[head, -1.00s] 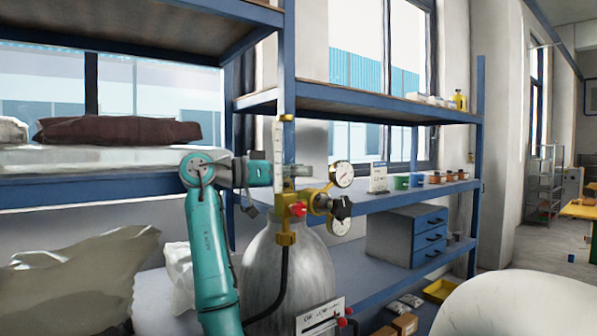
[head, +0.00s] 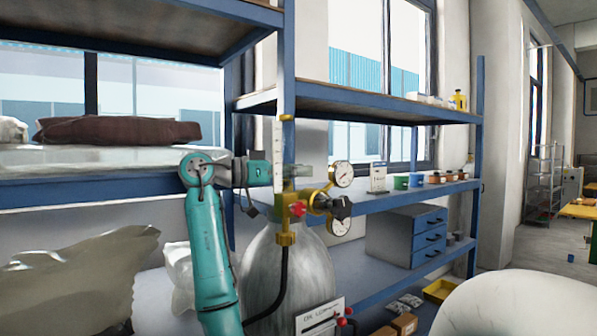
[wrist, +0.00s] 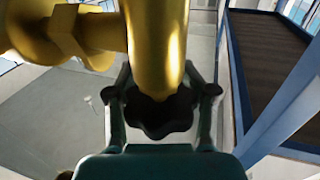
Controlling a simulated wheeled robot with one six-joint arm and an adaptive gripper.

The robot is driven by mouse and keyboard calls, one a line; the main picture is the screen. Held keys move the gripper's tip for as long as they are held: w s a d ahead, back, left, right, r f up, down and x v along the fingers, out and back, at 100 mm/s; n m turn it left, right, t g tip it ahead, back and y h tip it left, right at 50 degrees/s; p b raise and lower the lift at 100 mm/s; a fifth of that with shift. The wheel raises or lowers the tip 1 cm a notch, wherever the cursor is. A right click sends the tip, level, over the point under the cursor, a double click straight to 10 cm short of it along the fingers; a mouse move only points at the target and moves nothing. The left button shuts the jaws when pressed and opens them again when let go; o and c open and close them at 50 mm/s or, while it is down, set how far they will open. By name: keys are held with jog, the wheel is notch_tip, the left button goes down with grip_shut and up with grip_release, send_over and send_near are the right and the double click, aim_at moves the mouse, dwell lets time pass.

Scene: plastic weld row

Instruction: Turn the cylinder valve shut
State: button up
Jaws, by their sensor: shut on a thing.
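A pale grey gas cylinder (head: 290,268) stands in front of the shelving in the head view. On its top is a brass valve and regulator (head: 287,220) with two round gauges, a red knob and a black knob. My gripper (head: 290,172) is at the top of the brass fittings, partly hidden behind a clear upright tube (head: 278,150). In the wrist view a dark lobed handwheel (wrist: 160,122) sits between the two fingers of my gripper (wrist: 162,100), which is shut on it. Brass pipework (wrist: 155,45) covers part of the handwheel and the fingertips.
Blue shelving (head: 380,203) with small pots and a grey drawer unit (head: 405,236) stands behind and right of the cylinder. A black hose (head: 282,285) hangs from the regulator. A large white rounded object (head: 520,305) fills the lower right.

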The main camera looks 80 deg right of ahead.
jog(key=shift+w+r, duration=0.1)
jog(key=o, duration=0.9)
jog(key=shift+w, duration=0.1)
jog(key=v, duration=1.2)
